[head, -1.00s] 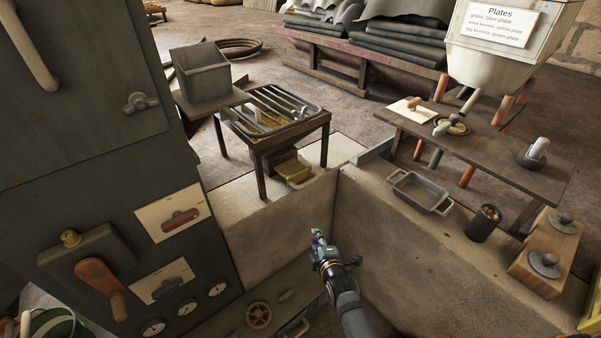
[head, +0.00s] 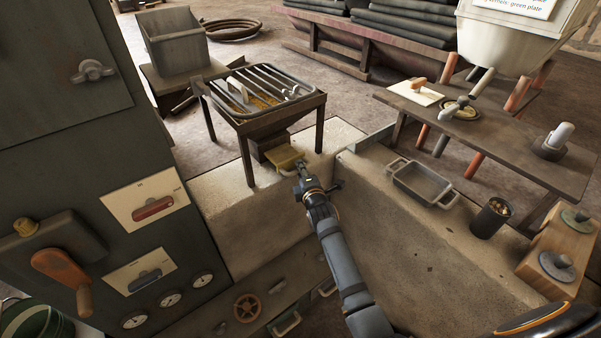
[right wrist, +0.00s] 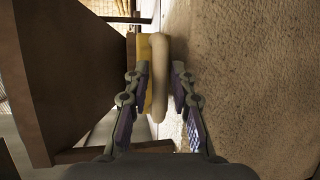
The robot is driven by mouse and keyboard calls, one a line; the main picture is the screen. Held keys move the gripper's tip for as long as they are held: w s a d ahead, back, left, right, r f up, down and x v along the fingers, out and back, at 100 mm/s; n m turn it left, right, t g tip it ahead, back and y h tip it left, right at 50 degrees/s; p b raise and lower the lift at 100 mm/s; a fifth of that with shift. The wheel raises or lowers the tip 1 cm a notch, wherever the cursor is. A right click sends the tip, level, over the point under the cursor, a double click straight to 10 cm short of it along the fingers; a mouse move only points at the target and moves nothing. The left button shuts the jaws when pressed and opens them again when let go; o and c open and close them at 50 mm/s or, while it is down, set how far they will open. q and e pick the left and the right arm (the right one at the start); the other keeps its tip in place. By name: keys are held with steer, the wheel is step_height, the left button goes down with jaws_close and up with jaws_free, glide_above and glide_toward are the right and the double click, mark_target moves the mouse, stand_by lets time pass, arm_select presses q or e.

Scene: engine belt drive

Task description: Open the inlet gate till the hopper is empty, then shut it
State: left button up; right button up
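The hopper (head: 268,128) is a dark box on legs with a barred grate on top; some orange-yellow grain shows under the bars. Below its front is a yellow inlet gate (head: 285,158). In the right wrist view the gate's yellow plate (right wrist: 146,50) carries a pale rounded handle (right wrist: 158,75). My right gripper (head: 301,172) is at the gate. In the right wrist view its open fingers (right wrist: 160,92) stand on both sides of the handle, with gaps visible. How far the gate is open is hard to tell. My left gripper is not in view.
The pale stone block (head: 420,245) runs close beside the gripper on the right, bearing a grey tray (head: 421,184) and a dark cup (head: 490,220). A dark cabinet (head: 90,150) with levers stands left. The hopper's leg (head: 247,160) is near the gate.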

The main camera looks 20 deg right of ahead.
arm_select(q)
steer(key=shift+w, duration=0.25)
arm_select(e)
steer(key=shift+w+f, duration=0.1)
steer(key=shift+w, duration=0.3)
jaws_close()
arm_select(q)
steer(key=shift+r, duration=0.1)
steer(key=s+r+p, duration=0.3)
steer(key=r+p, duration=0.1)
steer(key=p, duration=0.1)
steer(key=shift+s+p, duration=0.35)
arm_select(e)
steer(key=s+d, duration=0.2)
steer(key=s, duration=0.4)
steer(key=shift+d, duration=0.1)
